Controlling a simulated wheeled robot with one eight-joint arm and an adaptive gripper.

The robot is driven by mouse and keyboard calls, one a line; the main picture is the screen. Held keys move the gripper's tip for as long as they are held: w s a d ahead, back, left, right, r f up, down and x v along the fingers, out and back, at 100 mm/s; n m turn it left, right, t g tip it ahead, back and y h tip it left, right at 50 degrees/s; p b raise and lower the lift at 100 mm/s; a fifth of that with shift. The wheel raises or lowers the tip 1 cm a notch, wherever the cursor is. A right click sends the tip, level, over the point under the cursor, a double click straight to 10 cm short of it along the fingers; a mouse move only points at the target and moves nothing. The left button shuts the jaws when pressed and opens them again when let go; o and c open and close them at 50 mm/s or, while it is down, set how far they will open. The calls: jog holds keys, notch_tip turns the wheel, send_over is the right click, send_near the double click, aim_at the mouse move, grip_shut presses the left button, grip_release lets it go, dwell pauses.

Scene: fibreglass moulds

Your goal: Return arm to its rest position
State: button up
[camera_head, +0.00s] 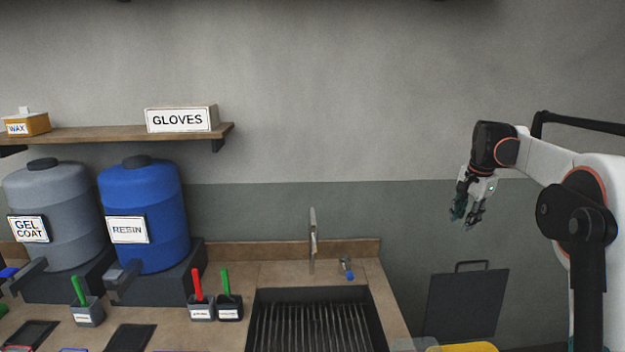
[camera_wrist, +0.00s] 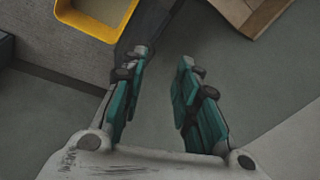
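My gripper (camera_head: 467,208) hangs at the end of my raised arm at the right of the head view, pointing down in the air in front of the grey wall. In the wrist view my gripper (camera_wrist: 160,75) shows its two teal-padded fingers apart with nothing between them. Grey floor shows below and between the fingers. The gripper touches nothing that I can see.
A counter (camera_head: 235,272) with a grated sink (camera_head: 318,318) and tap (camera_head: 312,240) lies to the left. It carries a grey gel coat drum (camera_head: 60,205) and blue resin drum (camera_head: 150,205). A yellow bin (camera_wrist: 98,22) stands below my gripper. A dark panel (camera_head: 465,303) leans by the wall.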

jog(key=s+a+r+n+t+b, duration=0.2)
jog(key=s+a+n+b, duration=0.35)
jog(key=s+a, duration=1.4)
jog(key=s+a+f+n+t, duration=0.1)
jog(key=s+f+n, duration=0.3)
jog(key=s+f, duration=0.3)
jog(key=s+a+f+n+t+b, duration=0.1)
jog(key=s+f+n, duration=0.3)
jog(key=s, duration=1.1)
notch_tip(320, 180, down, 3)
jog(key=shift+s+a+f+t, duration=0.2)
jog(key=shift+a+t, duration=0.1)
jog(key=shift+a, duration=0.45)
